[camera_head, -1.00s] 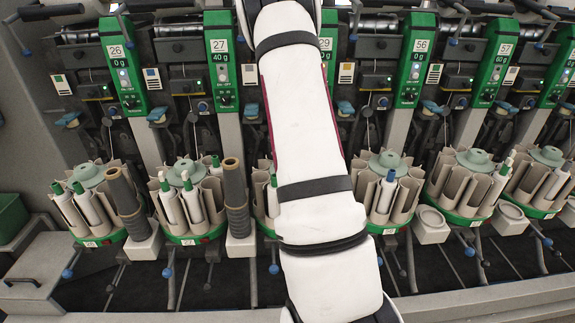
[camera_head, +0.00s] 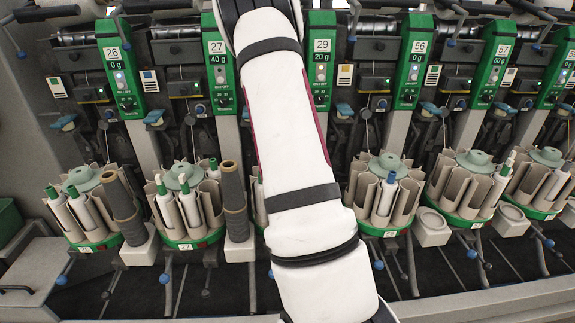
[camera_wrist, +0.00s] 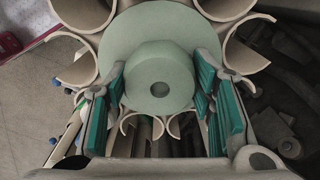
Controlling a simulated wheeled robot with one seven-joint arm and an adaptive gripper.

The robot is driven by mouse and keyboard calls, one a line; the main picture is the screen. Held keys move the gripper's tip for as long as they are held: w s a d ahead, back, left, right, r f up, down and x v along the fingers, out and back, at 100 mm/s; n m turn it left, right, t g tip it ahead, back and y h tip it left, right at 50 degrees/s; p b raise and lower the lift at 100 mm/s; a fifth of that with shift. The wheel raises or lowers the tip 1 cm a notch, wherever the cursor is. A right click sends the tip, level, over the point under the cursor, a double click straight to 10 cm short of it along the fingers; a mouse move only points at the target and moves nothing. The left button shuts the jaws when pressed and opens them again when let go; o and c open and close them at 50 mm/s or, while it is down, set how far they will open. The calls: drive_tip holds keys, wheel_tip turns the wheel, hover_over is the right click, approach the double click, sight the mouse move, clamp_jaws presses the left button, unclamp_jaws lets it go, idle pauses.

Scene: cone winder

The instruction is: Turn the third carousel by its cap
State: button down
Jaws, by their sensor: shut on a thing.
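The third carousel (camera_head: 258,198) is mostly hidden behind my white arm in the head view; only a sliver of its left side shows. The exact contact at the fingertips is hard to see. The head view does not show my gripper.
Neighbouring carousels stand left (camera_head: 190,238) and right (camera_head: 388,226), with bobbins in some tubes. A tall dark cone stack (camera_head: 234,200) stands just left of the third carousel. Green numbered panels (camera_head: 320,65) line the machine behind. Levers with blue knobs stick out below.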

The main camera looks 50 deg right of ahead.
drive_tip(key=c, duration=0.7)
unclamp_jaws()
wheel_tip(320, 180, up, 12)
idle(0.5)
